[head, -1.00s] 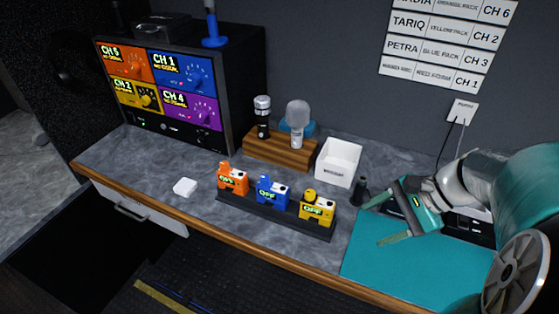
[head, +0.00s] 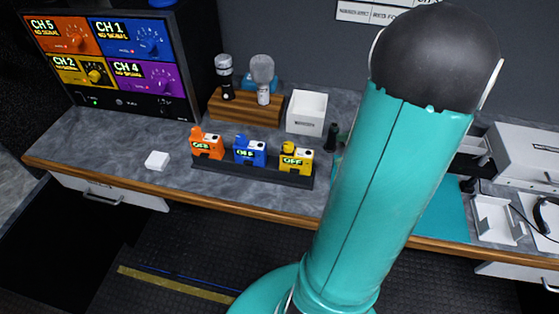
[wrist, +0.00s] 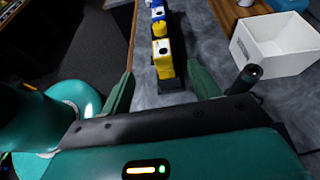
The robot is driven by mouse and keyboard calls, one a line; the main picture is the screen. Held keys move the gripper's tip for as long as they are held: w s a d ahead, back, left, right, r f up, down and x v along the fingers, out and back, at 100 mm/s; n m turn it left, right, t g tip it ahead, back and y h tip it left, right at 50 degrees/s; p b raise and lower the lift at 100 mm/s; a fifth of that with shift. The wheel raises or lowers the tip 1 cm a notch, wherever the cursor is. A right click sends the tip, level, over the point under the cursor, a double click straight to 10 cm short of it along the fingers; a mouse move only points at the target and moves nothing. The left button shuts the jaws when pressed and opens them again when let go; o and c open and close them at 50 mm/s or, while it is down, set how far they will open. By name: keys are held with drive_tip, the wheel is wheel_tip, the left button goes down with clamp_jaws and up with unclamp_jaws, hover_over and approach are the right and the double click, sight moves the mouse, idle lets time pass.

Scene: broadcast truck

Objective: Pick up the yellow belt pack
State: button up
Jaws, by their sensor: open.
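The yellow belt pack (head: 297,160) stands upright at the right end of a dark rack (head: 250,175) on the counter, its small display reading OFF. In the wrist view the yellow belt pack (wrist: 163,60) shows ahead, between the fingers in the picture. My gripper (wrist: 162,85) is open and empty, with one green finger on each side. A gap seems to remain between the fingertips and the pack. In the head view my arm hides the gripper.
A blue belt pack (head: 250,151) and an orange one (head: 207,144) share the rack. A white bin (head: 306,112), a dark cylinder (head: 332,137) and a wooden microphone stand (head: 245,106) are close by. A white box (head: 157,160) lies left on open counter.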

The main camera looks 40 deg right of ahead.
sight(306, 153)
drive_tip(key=x, duration=0.7)
drive_tip(key=shift+w+f, duration=0.15)
drive_tip(key=shift+f, duration=0.1)
drive_tip(key=x, duration=0.5)
drive_tip(key=shift+w+a+f, duration=0.1)
drive_tip(key=shift+w+a, duration=0.05)
drive_tip(key=shift+w, duration=0.3)
drive_tip(key=c, duration=1.2)
